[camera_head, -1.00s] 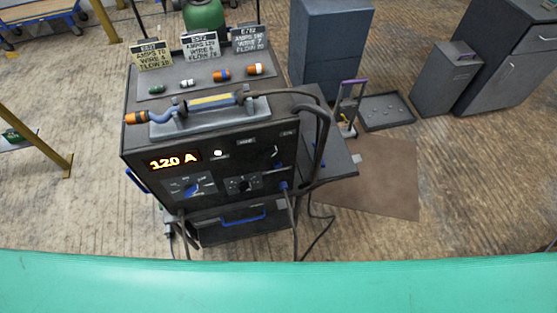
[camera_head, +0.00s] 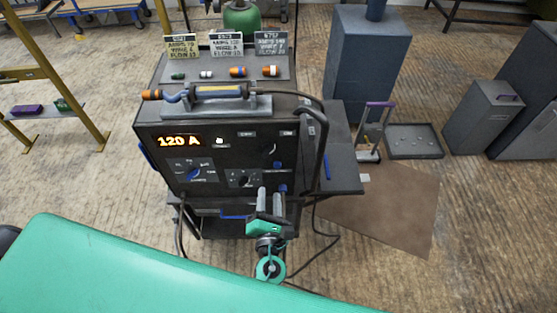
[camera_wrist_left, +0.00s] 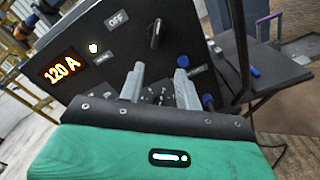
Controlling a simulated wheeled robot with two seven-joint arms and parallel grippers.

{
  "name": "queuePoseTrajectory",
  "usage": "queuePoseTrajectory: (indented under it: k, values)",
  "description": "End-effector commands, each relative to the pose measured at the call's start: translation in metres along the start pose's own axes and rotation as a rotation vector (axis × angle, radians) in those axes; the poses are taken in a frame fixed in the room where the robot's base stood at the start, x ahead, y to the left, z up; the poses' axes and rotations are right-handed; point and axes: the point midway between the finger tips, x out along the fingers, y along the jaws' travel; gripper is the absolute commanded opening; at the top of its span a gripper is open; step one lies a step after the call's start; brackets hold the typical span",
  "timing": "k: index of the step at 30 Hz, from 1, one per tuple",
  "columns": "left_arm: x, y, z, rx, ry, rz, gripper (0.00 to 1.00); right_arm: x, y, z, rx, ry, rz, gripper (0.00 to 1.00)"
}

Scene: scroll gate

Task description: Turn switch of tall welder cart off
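The tall welder cart (camera_head: 225,155) stands in the middle of the head view, its dark front panel facing me. An orange display (camera_head: 180,141) reads 120 A, with a lit white lamp beside it. A dark rotary switch (camera_head: 273,151) is at the panel's upper right. In the left wrist view the switch (camera_wrist_left: 155,33) stands beside an OFF label (camera_wrist_left: 118,19), its handle roughly upright. My left gripper (camera_head: 271,192) is in front of the panel's lower right, below the switch. Its two fingers (camera_wrist_left: 158,80) are apart and empty. My right gripper is not in view.
Lower dials (camera_head: 192,173) and blue plugs sit on the panel. A torch (camera_head: 215,92) lies on top, with tags and coloured nozzles behind. Cables loop down the cart's right side. A side shelf (camera_head: 340,175), grey cabinet (camera_head: 365,70) and floor tray (camera_head: 413,141) are right.

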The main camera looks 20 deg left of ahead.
Motion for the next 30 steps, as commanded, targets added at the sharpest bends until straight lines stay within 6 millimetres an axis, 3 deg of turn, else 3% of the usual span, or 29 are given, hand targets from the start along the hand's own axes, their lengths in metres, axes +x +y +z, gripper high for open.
queuePoseTrajectory:
  k: [7, 21, 30]
  values:
    - [0.017, 0.009, 0.011, 0.041, -0.019, 0.024, 0.34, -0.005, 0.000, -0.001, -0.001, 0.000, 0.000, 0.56]
    - [0.105, 0.010, 0.012, 0.040, -0.018, 0.021, 0.34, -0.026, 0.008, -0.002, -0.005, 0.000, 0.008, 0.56]
    - [0.136, 0.009, 0.011, 0.038, -0.017, 0.020, 0.34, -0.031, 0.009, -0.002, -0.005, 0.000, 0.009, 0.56]
